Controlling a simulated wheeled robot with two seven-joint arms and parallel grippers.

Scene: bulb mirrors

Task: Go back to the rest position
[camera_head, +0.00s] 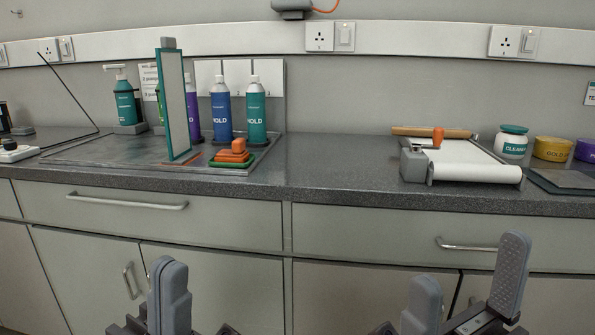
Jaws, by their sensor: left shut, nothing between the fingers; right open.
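My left gripper (168,297) is at the bottom left, low in front of the cabinet doors. It is shut and holds nothing. My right gripper (465,300) is at the bottom right, with its two grey fingers spread apart and nothing between them. Both grippers are apart from the counter (340,178) and lower than its top in the picture. The lower parts of both grippers are cut off by the bottom edge.
A tray (95,153) on the counter's left holds a tall teal-framed mirror (175,105), several bottles and an orange block (233,150). A white roll unit (465,170), a cleaner jar (512,142) and a gold tub (553,149) stand right. The counter's middle is clear. Drawer handles (127,204) stick out.

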